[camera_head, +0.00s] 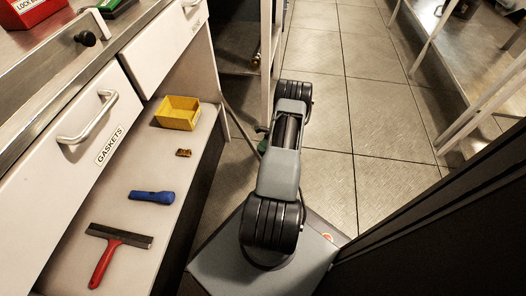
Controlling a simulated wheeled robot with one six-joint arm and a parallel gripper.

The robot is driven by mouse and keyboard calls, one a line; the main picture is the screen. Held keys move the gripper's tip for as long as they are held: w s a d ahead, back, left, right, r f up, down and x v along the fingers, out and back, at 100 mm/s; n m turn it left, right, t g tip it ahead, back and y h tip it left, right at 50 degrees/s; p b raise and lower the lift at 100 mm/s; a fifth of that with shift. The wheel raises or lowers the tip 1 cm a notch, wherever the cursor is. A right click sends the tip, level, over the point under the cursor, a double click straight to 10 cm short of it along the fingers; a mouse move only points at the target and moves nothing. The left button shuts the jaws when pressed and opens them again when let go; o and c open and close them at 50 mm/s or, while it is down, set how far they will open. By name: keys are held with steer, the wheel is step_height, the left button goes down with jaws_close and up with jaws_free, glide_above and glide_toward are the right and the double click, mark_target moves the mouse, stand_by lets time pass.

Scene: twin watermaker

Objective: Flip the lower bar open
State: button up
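I cannot pick out the lower bar for certain in the head view. A pale upright post (266,65) stands just beyond my arm, with a thin dark bar or hose (238,122) slanting down to its left. A small green part (262,147) sits low beside my arm, partly hidden by it. My grey and black arm reaches away from me over the floor. My gripper is not visible; the far end of the arm is out of sight beyond the black joint.
A steel-topped bench on the left has drawers, one labelled GASKETS (110,146). Its lower shelf holds a yellow bin (178,112), a blue flashlight (152,197) and a red-handled squeegee (106,262). Tiled floor (385,120) is clear to the right, bounded by a metal table (462,50) and a dark panel (440,220).

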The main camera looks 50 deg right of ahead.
steer(key=shift+r, duration=0.3)
steer(key=o, duration=0.6)
steer(key=r+p, duration=0.2)
steer(key=r, duration=0.2)
steer(key=shift+s+a+r+p, duration=0.2)
steer(key=shift+s+p, duration=0.1)
steer(key=shift+p, duration=0.1)
steer(key=s+a+r+p, duration=0.1)
steer(key=s+r+p, duration=0.1)
steer(key=r, duration=0.1)
steer(key=s+a+r+p, duration=0.1)
steer(key=r, duration=0.1)
steer(key=shift+s+a+r, duration=0.1)
steer(key=shift+a, duration=0.25)
steer(key=shift+c, duration=1.3)
steer(key=s+a+r+p, duration=0.1)
steer(key=s+a, duration=0.1)
steer(key=s+a+r+p, duration=0.1)
steer(key=s+a, duration=0.1)
steer(key=s+a+p, duration=0.1)
steer(key=s+a, duration=0.1)
steer(key=s, duration=0.1)
steer(key=shift+r, duration=0.4)
steer(key=c, duration=0.3)
steer(key=shift+c, duration=0.2)
